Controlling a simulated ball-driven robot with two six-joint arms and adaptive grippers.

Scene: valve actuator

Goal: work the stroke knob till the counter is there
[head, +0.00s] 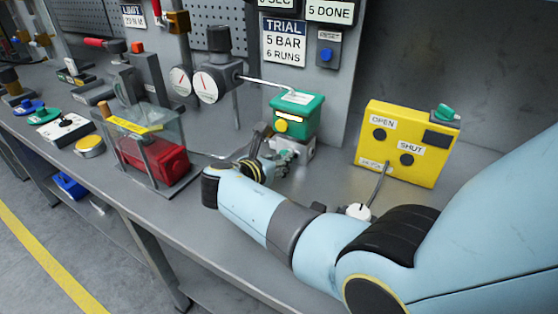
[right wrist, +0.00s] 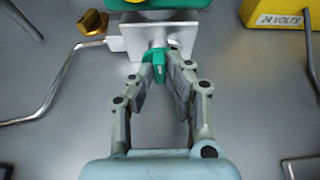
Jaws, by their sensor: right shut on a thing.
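A green actuator box (head: 297,117) with a yellow round part on its front sits on a grey metal body (head: 291,150) at the bench's back. In the right wrist view, my right gripper (right wrist: 165,57) is shut on a small green handle (right wrist: 158,68) in front of a pale metal plate (right wrist: 150,38). In the head view, this gripper (head: 272,150) is at the metal body, and the handle is hard to make out. My left gripper is out of view.
A yellow box (head: 405,143) with OPEN and SHUT buttons and a green knob (head: 445,112) stands to the right. A clear case with a red part (head: 152,158) stands left. Gauges (head: 206,87) and bent tubes are close by. My right arm crosses the bench front.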

